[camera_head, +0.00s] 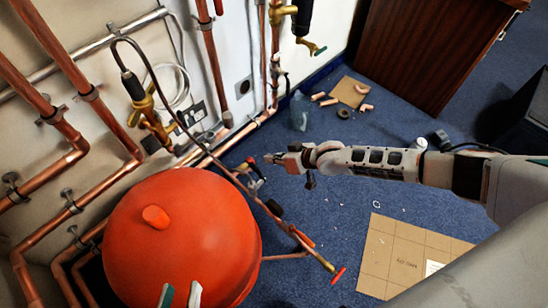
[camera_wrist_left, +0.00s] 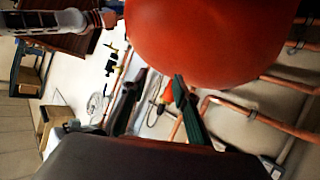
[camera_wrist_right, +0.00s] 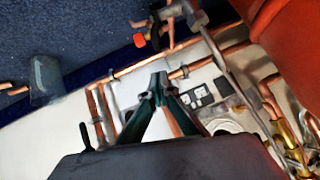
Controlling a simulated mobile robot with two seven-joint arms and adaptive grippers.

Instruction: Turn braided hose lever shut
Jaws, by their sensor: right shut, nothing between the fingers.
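A thin dark hose (camera_head: 172,108) arches from the brass fittings on the left wall down to a small metal valve (camera_head: 256,184) beside the red tank. The valve also shows at the top of the right wrist view (camera_wrist_right: 178,12), with red and black parts near it. Which part is the hose's lever is hard to tell.
The red tank (camera_head: 180,235) fills the lower left. Copper pipes (camera_head: 60,165) run along the wall. A red lever (camera_head: 338,275) ends a pipe near the floor. Cardboard (camera_head: 400,255) lies on open blue carpet; a brown cabinet (camera_head: 425,45) stands at the back.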

